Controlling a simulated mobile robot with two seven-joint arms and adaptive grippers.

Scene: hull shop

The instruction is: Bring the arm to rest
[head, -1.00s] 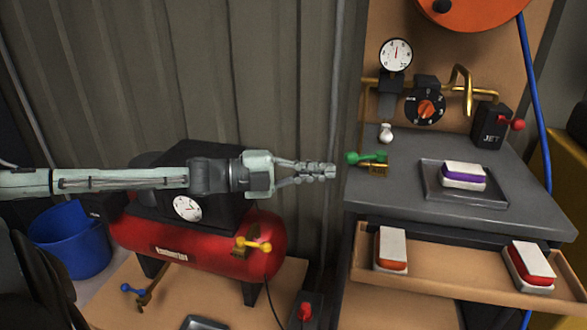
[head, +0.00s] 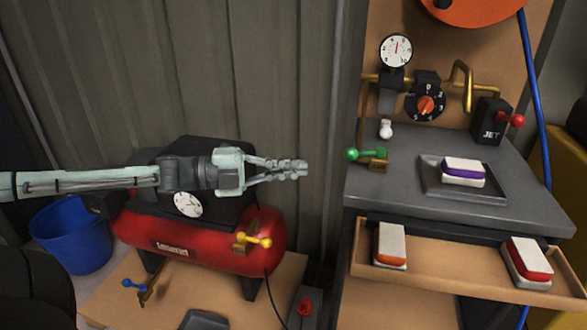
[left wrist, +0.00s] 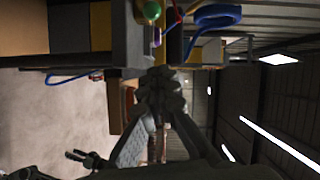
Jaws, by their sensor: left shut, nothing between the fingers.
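My left arm reaches in from the left in the head view. Its gripper (head: 296,169) is shut and empty, in the air in front of the corrugated wall, above and right of the red compressor (head: 190,238). It is apart from the green-handled valve (head: 364,154) at the bench's left edge. In the left wrist view the closed fingers (left wrist: 160,92) show at the middle, with the green knob (left wrist: 151,10) beyond them. My right gripper is not seen in the head view; a dark gripper-like shape low in the wrist view is unclear.
A grey bench (head: 400,200) holds a tray (head: 490,195) with a purple-and-white block (head: 463,172). Its open drawer (head: 455,270) holds two orange-red and white blocks. A gauge (head: 396,50) and dial (head: 425,103) are above. A blue bucket (head: 72,235) stands left.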

